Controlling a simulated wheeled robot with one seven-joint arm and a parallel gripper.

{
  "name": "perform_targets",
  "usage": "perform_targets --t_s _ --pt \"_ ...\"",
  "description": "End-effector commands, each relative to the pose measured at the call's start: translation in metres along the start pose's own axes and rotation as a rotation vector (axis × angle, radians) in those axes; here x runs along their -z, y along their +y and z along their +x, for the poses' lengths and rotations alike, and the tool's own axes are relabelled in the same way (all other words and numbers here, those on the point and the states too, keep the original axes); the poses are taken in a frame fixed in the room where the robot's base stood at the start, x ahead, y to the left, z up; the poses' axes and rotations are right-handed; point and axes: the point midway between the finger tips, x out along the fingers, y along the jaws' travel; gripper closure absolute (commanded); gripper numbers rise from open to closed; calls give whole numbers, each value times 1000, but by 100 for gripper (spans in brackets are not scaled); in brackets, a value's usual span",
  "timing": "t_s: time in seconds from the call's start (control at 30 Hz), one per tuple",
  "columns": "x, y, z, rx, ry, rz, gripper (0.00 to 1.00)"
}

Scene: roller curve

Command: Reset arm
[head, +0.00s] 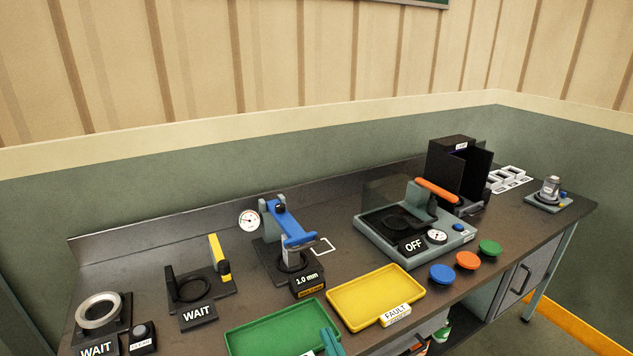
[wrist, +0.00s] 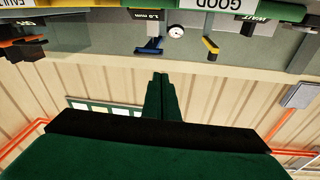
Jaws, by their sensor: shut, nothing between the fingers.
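My gripper (wrist: 161,78) shows in the wrist view as two dark green fingers pressed together, with nothing between them. The wrist view is upside down, with the bench along the top edge and the wall below. The fingers stand out against the wall panels, apart from the bench things. In the head view a small teal tip, likely my gripper (head: 330,342), shows at the bottom edge in front of the green tray (head: 245,340). The rest of my arm is hidden there.
The bench holds a yellow tray (head: 350,317) marked FAULT, a blue-armed gauge (head: 287,225) reading 1.0 mm, a tester (head: 385,243) marked OFF, a black box (head: 450,160) and WAIT stations (head: 198,314). Blue, orange and green buttons (head: 489,247) line the front edge.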

Motion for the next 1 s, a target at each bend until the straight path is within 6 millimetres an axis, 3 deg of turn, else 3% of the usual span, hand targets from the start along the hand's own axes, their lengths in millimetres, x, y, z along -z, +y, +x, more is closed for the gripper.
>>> perform_targets --t_s 0.27,0.4,0.6,0.8,1.0 --pt "-56 -12 -28 -127 -75 90 100" --pt "-96 -24 -59 -226 -132 137 100" --pt "-138 -42 -117 -358 -207 159 100" --pt "-161 -65 -180 -448 -266 133 100" --pt "-162 -88 -241 -493 -306 71 100"
